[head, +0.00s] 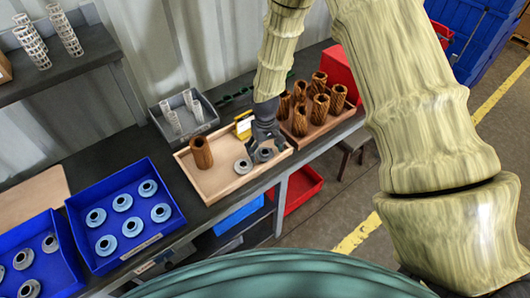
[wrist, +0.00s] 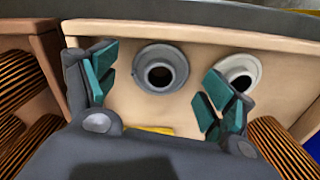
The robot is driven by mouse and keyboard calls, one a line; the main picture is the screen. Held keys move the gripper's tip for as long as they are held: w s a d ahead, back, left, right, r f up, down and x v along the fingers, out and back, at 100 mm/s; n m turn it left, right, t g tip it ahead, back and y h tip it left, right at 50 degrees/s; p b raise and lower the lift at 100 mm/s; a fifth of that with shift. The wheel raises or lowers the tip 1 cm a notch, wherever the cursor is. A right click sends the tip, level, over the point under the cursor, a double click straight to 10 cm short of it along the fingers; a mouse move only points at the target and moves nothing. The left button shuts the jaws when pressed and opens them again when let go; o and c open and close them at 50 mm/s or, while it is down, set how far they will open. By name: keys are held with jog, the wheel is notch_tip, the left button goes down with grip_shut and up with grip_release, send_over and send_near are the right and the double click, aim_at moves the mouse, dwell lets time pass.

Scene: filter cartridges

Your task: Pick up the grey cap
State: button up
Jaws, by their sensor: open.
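A grey cap (wrist: 160,68), ring-shaped with a dark hole, lies in the light wooden tray. In the head view the cap (head: 265,155) is right by my fingertips. A second, paler cap (wrist: 238,72) lies beside it, partly behind one finger; it also shows in the head view (head: 242,166). My gripper (wrist: 156,100) is open and empty, pointing down over the tray, with the grey cap showing between its fingers. In the head view my gripper (head: 261,150) covers part of the tray. I cannot tell whether a finger touches a cap.
The wooden tray (head: 222,198) also holds a brown cartridge (head: 201,153) and a yellow item (head: 243,125), partly hidden. A crate (head: 309,143) of several brown cartridges stands close on the right. Blue bins (head: 146,245) with blue-grey caps stand at left.

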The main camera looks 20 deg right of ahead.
jog(key=shift+f, duration=0.15)
jog(key=c, duration=0.9)
